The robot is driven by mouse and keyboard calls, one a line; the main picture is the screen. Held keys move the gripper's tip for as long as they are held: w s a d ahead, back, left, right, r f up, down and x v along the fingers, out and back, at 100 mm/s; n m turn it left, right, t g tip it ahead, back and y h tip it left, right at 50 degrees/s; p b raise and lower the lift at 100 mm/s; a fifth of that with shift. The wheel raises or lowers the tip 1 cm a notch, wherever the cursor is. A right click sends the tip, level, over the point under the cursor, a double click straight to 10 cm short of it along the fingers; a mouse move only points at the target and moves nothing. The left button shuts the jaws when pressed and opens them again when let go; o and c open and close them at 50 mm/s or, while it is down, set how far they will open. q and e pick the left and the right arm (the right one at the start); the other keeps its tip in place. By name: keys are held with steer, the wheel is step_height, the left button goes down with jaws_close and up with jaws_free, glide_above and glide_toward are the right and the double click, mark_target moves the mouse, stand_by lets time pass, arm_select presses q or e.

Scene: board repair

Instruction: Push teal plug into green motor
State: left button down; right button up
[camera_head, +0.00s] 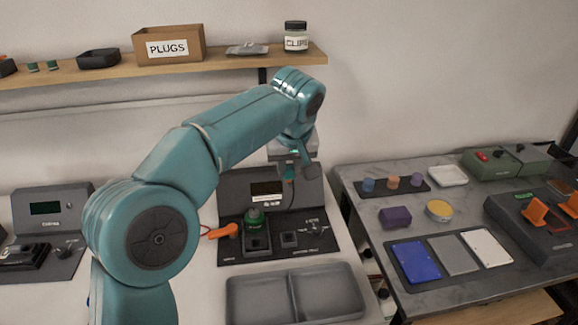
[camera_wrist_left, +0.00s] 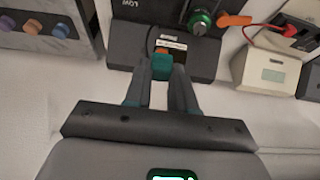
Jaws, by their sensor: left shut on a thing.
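The green motor (camera_head: 254,217) stands upright in a holder on the grey test station (camera_head: 318,243). It also shows near the top of the left wrist view (camera_wrist_left: 201,20). My left gripper (camera_head: 291,174) is above the station's back panel, higher than the motor and to its right. In the left wrist view my left gripper (camera_wrist_left: 160,72) is shut on the teal plug (camera_wrist_left: 159,70), whose small teal body shows between the fingers. The plug is apart from the motor. The fingers hide part of the plug. My right gripper is in neither view.
An orange connector (camera_head: 222,231) lies left of the motor. A grey two-part tray (camera_head: 289,296) is in front of the station. Another station (camera_head: 45,210) stands at left. The right table (camera_head: 415,207) holds coloured parts and pads. A shelf (camera_head: 100,72) runs above.

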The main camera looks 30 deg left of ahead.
arm_select(q)
steer(key=shift+s+a+f+b, duration=0.1)
steer(key=shift+s+a+b, duration=0.25)
steer(key=shift+a, duration=0.05)
steer(key=s+a+b, duration=0.3)
steer(key=s+a, duration=0.2)
steer(key=shift+s+a, duration=0.15)
steer(key=shift+a, duration=0.1)
steer(key=shift+f+b, duration=6.25)
steer(key=shift+f, duration=1.65)
steer(key=shift+f+b, duration=0.55)
steer(key=shift+f, duration=0.2)
